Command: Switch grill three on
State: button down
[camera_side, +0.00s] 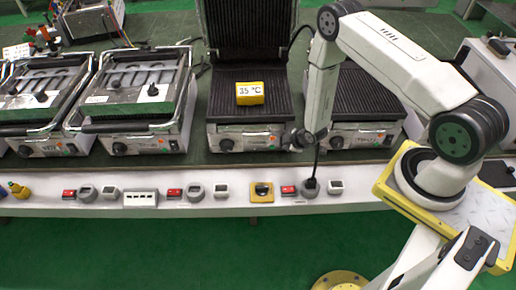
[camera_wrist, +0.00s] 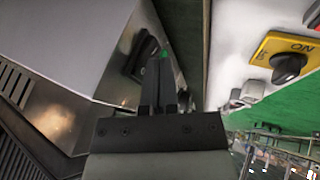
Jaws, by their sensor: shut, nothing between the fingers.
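Several contact grills stand in a row in the side view. The third from the left (camera_side: 286,97) has its lid raised and a yellow block (camera_side: 250,93) reading "35 °C" on its plate. A dark round knob (camera_side: 227,145) is on its metal front. My gripper (camera_side: 288,139) is low at this grill's right front corner. In the wrist view, its fingers (camera_wrist: 160,68) are together and empty. They overlap a dark knob (camera_wrist: 142,50) on a shiny metal front; contact cannot be told. A yellow switch plate (camera_side: 262,197) marked "ON" also shows in the wrist view (camera_wrist: 290,48), its black knob apart from the fingers.
The white front panel (camera_side: 230,210) carries red displays, grey round sockets and a white multi-switch block (camera_side: 140,198). Another grill (camera_side: 355,100) stands right, partly behind my arm. Closed grills with projecting handles (camera_side: 135,100) stand left. Green floor lies in front.

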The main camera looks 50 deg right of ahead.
jog(key=s+a+r, duration=0.3)
jog(key=s+r, duration=0.5)
jog(key=shift+s+a, duration=0.25)
jog(key=shift+s, duration=0.1)
jog(key=shift+r, duration=0.1)
dwell(0.5)
jog(key=shift+f, duration=0.55)
